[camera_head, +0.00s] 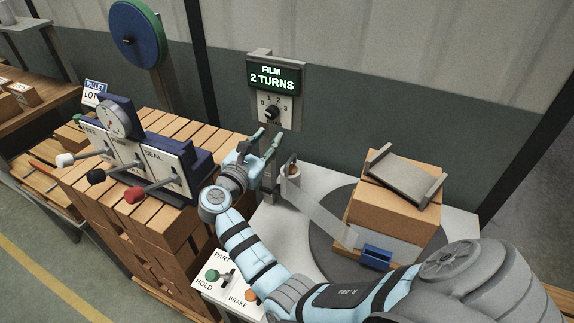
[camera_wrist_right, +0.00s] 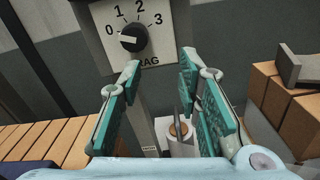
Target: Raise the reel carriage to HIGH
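The reel carriage with its film roll (camera_head: 291,172) sits on a grey upright mast (camera_head: 269,186) behind the turntable. In the right wrist view the roll (camera_wrist_right: 179,131) stands beyond the fingers, beside the mast (camera_wrist_right: 146,128). My right gripper (camera_head: 267,138) is open in front of the mast, below the drag dial (camera_head: 272,112). Its teal fingers (camera_wrist_right: 160,62) are spread with nothing between them. The roll looks lower than the fingertips and apart from them. No HIGH mark can be read. My left gripper is not in view.
A film strip (camera_head: 330,220) runs from the roll to cartons (camera_head: 395,210) on the turntable, near a blue clamp (camera_head: 376,256). A lever panel (camera_head: 140,160) stands left. The display (camera_head: 273,78) reads "FILM 2 TURNS".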

